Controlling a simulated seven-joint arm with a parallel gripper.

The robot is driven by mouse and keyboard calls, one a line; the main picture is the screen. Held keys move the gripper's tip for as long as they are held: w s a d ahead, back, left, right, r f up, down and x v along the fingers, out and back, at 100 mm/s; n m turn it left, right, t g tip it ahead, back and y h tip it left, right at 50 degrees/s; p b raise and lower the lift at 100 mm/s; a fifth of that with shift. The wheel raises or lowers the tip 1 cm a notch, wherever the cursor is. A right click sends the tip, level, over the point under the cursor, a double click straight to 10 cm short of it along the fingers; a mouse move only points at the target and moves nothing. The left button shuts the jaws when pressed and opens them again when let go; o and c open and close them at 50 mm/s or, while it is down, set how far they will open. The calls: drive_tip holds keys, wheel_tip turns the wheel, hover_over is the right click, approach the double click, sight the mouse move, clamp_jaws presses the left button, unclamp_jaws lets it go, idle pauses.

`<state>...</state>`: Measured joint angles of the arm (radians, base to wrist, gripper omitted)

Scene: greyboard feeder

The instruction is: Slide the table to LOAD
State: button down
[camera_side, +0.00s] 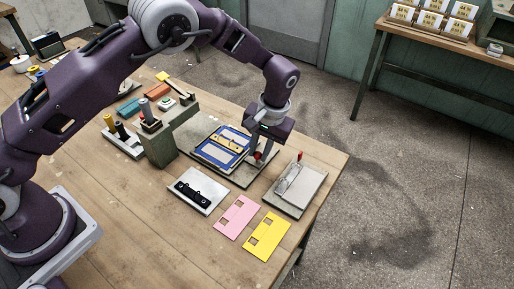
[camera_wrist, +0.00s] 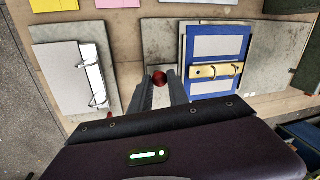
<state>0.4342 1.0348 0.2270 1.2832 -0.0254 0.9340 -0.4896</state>
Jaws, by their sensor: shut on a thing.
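The sliding table (camera_side: 208,158) carries a blue frame with pale panels and a yellow bar across it; it also shows in the wrist view (camera_wrist: 212,84). It sits on a grey base plate (camera_side: 240,181), right of the olive press-like block (camera_side: 158,150). A red knob (camera_wrist: 159,77) is at the table's side, on the end away from that block. My gripper (camera_side: 258,156) is low over the base plate and shut on the red knob. The fingers hide part of the knob. No LOAD mark is readable in either view.
A grey plate with a clip (camera_side: 299,194) lies close to the right of my gripper. A pink card (camera_side: 236,217), a yellow card (camera_side: 267,237) and a white plate with a black part (camera_side: 190,180) lie in front. Bare wood is at the front left.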

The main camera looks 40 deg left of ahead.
drive_tip(key=shift+d, duration=0.35)
drive_tip(key=c, duration=1.4)
unclamp_jaws()
drive_tip(key=shift+o, duration=0.7)
drive_tip(key=shift+a, duration=0.1)
drive_tip(key=shift+r, duration=0.15)
wheel_tip(320, 180, up, 7)
drive_tip(key=d, duration=0.1)
drive_tip(key=shift+d, duration=0.15)
drive_tip(key=shift+w, duration=0.1)
